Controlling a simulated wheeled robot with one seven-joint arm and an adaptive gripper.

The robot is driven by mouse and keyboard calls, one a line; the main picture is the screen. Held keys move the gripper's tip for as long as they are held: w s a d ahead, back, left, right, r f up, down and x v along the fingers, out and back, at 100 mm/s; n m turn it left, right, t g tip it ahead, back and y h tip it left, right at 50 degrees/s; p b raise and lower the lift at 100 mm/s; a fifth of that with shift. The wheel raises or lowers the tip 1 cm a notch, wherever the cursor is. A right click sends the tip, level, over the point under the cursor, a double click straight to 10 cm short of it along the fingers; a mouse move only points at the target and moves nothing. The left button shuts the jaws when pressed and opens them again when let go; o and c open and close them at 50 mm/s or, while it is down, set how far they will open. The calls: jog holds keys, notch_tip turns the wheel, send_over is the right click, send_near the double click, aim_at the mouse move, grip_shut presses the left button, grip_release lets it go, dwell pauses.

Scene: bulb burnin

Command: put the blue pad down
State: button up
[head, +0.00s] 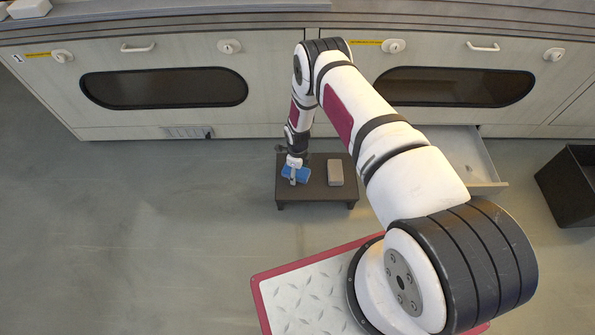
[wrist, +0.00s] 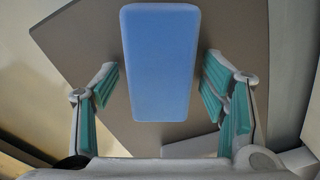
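The blue pad (head: 301,174) is at the left part of a low dark stand (head: 315,195) and appears to lie on its top. In the wrist view the pad (wrist: 160,65) is a blue rounded rectangle, between the fingers and extending beyond them. My gripper (head: 293,170) is directly over the pad and partly hides it in the head view. In the wrist view my gripper (wrist: 160,85) is open, its green-lined fingers on either side of the pad with a visible gap at each side.
A grey-brown block (head: 335,172) sits on the stand to the right of the pad. Behind the stand are cabinets, with an open drawer (head: 470,160) at the right. A black bin (head: 572,185) stands at the far right. The floor left of the stand is clear.

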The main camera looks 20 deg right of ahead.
notch_tip(320, 180, up, 37)
jog(key=w+n+p, duration=0.2)
jog(key=n+p, duration=0.3)
jog(key=n, duration=0.1)
jog(key=s+r+n, duration=0.3)
jog(key=s+r, duration=0.1)
jog(key=r, duration=0.6)
jog(key=s+r+n, duration=0.3)
jog(key=s+r, duration=0.1)
jog(key=r, duration=0.6)
jog(key=s+r+n, duration=0.6)
jog(key=s+r, duration=0.6)
jog(key=s, duration=0.4)
jog(key=s+r+n, duration=0.1)
jog(key=s+n, duration=0.7)
jog(key=s, duration=1.1)
jog(key=shift+a, duration=0.35)
